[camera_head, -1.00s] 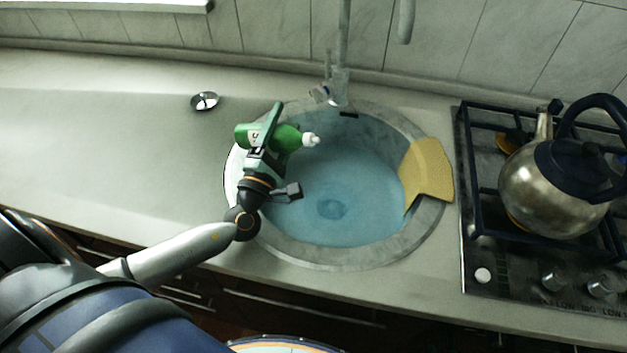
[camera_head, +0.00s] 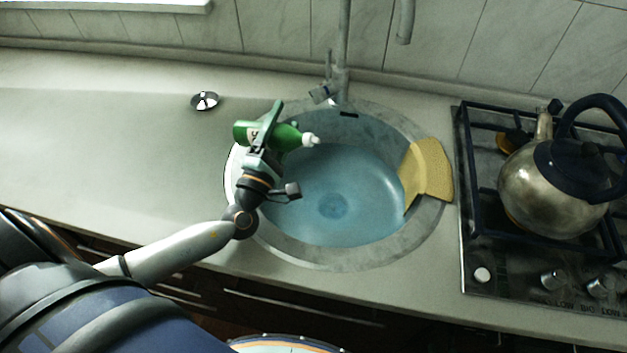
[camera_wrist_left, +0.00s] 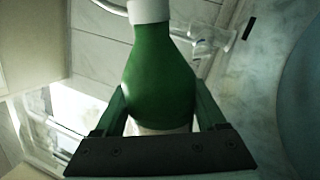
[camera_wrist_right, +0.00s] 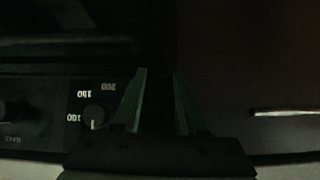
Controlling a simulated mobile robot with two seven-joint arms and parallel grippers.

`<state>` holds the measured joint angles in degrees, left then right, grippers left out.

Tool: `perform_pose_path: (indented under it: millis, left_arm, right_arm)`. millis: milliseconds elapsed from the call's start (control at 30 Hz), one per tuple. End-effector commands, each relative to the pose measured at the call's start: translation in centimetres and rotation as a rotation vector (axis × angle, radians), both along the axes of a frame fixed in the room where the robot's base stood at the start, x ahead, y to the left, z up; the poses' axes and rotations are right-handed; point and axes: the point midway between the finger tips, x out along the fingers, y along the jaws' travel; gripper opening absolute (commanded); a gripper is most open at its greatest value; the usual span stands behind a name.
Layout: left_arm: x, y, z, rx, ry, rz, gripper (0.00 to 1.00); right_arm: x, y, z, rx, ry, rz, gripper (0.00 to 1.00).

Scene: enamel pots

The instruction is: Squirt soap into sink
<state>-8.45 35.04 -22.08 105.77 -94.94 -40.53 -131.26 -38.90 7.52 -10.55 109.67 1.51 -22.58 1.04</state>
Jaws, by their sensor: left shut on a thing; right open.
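A green soap bottle (camera_head: 285,136) with a white nozzle lies tilted on its side in the air over the left part of the sink. Its nozzle points right, over the basin. My left gripper (camera_head: 264,134) is shut around the bottle's body; the bottle also fills the middle of the left wrist view (camera_wrist_left: 160,80) between the fingers. The round sink (camera_head: 400,240) holds bluish water. No stream of soap can be made out. My right gripper (camera_wrist_right: 158,100) is open and empty in the right wrist view, low before a dark front with a dial.
A yellow cloth (camera_head: 427,170) hangs over the sink's right rim. The faucet (camera_head: 342,60) stands behind the sink. A metal drain plug (camera_head: 205,101) lies on the counter at left. A kettle (camera_head: 555,195) sits on the stove at right. The left counter is mostly clear.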

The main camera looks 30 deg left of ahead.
Motion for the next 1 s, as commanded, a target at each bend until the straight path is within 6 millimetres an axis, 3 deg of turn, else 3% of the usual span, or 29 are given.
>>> perform_pose_path:
  millis: [1000]
  left_arm:
    - [0.0, 0.3, 0.07, 0.053, -0.001, 0.001, 0.0]
  right_arm:
    - [0.0, 0.0, 0.12, 0.0, 0.0, 0.0, 0.41]
